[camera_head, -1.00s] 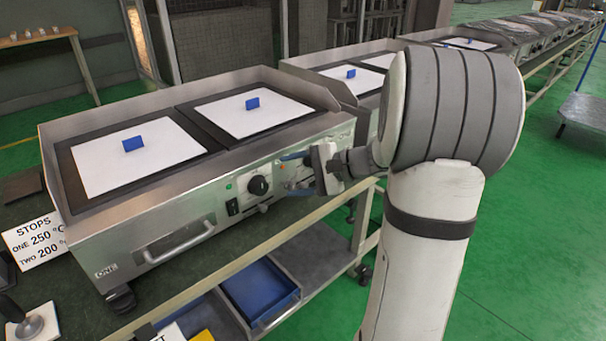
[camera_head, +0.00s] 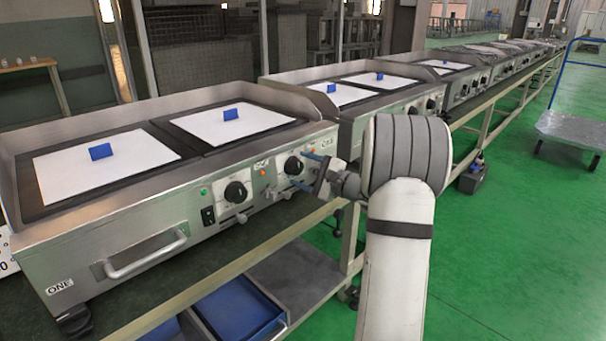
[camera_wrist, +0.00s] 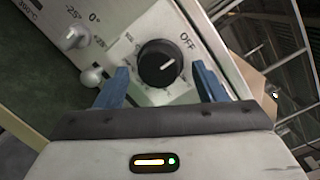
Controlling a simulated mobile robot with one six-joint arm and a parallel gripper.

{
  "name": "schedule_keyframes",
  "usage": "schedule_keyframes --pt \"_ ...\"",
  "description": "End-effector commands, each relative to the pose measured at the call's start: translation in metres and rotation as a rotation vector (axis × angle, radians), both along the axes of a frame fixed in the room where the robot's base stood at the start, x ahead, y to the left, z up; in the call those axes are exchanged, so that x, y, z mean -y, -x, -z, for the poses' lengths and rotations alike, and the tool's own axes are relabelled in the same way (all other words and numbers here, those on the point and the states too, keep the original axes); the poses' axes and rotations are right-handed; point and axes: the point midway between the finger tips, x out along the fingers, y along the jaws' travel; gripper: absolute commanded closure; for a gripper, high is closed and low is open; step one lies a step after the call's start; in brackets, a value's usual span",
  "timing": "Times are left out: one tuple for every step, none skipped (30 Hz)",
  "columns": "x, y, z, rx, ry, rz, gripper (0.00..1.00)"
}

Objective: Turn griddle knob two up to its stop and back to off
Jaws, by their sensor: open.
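The near griddle (camera_head: 130,225), marked ONE, has two black knobs on its steel front. My gripper (camera_head: 309,172) is at the right-hand knob (camera_head: 294,165), with its blue fingers apart. In the wrist view the black knob (camera_wrist: 160,64) lies ahead of and between the fingers of my gripper (camera_wrist: 161,86). There are gaps on both sides, and no finger clearly touches it. The knob's white mark slants up and right, toward the printed OFF. The left-hand knob (camera_head: 237,192) is clear of my gripper.
A small metal lever (camera_wrist: 76,37) and a rounded metal end (camera_wrist: 92,77) are left of the knob. White sheets with blue blocks (camera_head: 232,114) lie on the griddle. More griddles (camera_head: 355,95) stand behind.

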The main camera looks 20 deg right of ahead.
Motion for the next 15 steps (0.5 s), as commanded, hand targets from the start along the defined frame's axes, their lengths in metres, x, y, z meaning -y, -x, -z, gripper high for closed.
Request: schedule_keyframes --pt "-0.0021 -0.0028 0.0009 0.000 0.000 -0.001 0.37" --pt "-0.0026 -0.0038 0.0007 -0.001 0.000 -0.001 0.37" --pt "-0.0029 -0.0047 0.0005 -0.001 0.000 -0.001 0.37" --pt "-0.0031 -0.0050 0.0003 -0.001 0.000 -0.001 0.37" --pt "-0.0031 -0.0052 0.0002 -0.001 0.000 -0.001 0.37" --pt "-0.0030 -0.0052 0.0000 -0.001 0.001 0.000 0.37" --pt "-0.0029 -0.0051 0.0000 -0.001 0.001 0.000 0.37" --pt "-0.0029 -0.0050 0.0000 -0.001 0.001 0.000 0.37" --pt "-0.0028 -0.0049 0.0000 -0.001 0.001 0.000 0.37" --pt "-0.0028 -0.0049 0.0000 -0.001 0.001 0.000 0.37" --pt "-0.0028 -0.0049 0.0000 -0.001 0.001 0.000 0.39" --pt "-0.0027 -0.0049 0.0001 -0.001 0.001 0.000 0.42" --pt "-0.0027 -0.0049 0.0001 -0.001 0.001 0.000 0.45" --pt "-0.0027 -0.0048 0.0001 -0.001 0.001 0.000 0.47" --pt "-0.0027 -0.0048 0.0001 -0.001 0.001 0.000 0.51"
